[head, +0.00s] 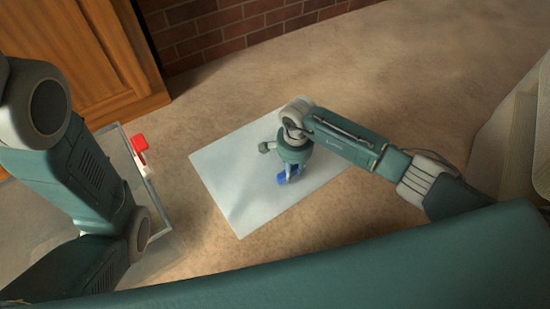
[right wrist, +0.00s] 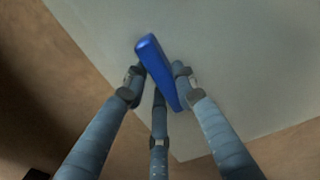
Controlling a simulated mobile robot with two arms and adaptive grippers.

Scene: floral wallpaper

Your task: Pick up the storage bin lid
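The storage bin lid (head: 232,185) is a pale, flat rectangular panel in the middle of the head view, with a blue handle (head: 290,177) on top. In the right wrist view the lid (right wrist: 235,60) fills most of the picture, and its blue handle (right wrist: 158,68) stands up between my fingers. My right gripper (head: 287,170) is over the lid, pointing down; in the right wrist view its fingertips (right wrist: 159,76) press in on both sides of the handle. I cannot tell whether the lid is clear of the floor. My left gripper is out of view.
A clear bin (head: 150,195) with a red latch (head: 139,145) stands at the left, partly behind my left arm. A wooden cabinet (head: 85,60) and a brick wall (head: 225,30) are at the back. A pale piece of furniture (head: 510,140) is at the right edge. Carpet (head: 430,70) beyond the lid is clear.

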